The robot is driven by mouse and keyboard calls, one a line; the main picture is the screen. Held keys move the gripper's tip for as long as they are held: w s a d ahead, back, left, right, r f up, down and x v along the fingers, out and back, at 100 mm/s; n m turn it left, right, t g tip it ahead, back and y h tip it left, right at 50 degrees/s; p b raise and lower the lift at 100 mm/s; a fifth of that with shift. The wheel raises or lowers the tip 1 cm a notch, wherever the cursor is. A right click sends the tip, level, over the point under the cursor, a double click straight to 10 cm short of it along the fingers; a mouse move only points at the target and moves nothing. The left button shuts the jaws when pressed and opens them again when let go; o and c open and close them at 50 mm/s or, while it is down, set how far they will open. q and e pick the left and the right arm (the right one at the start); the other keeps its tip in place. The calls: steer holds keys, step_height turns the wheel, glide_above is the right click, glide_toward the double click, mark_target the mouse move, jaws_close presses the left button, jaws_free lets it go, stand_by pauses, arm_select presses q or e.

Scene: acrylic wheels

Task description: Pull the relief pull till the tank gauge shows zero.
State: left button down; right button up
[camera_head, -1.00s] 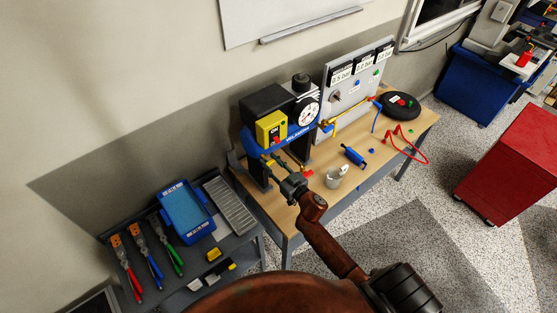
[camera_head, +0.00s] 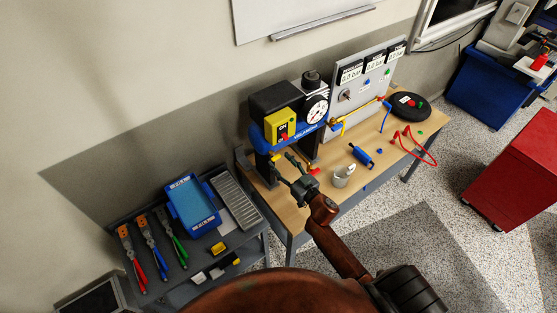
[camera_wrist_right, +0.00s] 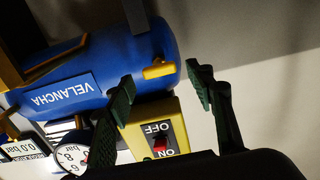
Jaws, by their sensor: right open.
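The compressor has a blue tank (camera_head: 297,137) marked VELANCHA, which also shows upside down in the right wrist view (camera_wrist_right: 65,75). A small brass-yellow fitting (camera_wrist_right: 158,69) sticks out of the tank's end; it may be the relief pull. The round white tank gauge (camera_head: 317,109) faces out beside the motor; its reading is too small to tell. My right gripper (camera_head: 282,166) is in front of the tank's near end. In the wrist view its open, empty dark green fingers (camera_wrist_right: 160,88) stand either side of the fitting, apart from it. My left gripper is not in view.
A yellow switch box (camera_head: 280,124) with a red switch sits close to my right gripper. A panel (camera_head: 357,95) with displays stands behind. A tool cart (camera_head: 180,270) stands at left.

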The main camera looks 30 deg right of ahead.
steer(key=s+d, duration=0.1)
steer(key=s, duration=0.8)
steer(key=shift+s+d, duration=0.25)
steer(key=shift+s, duration=0.05)
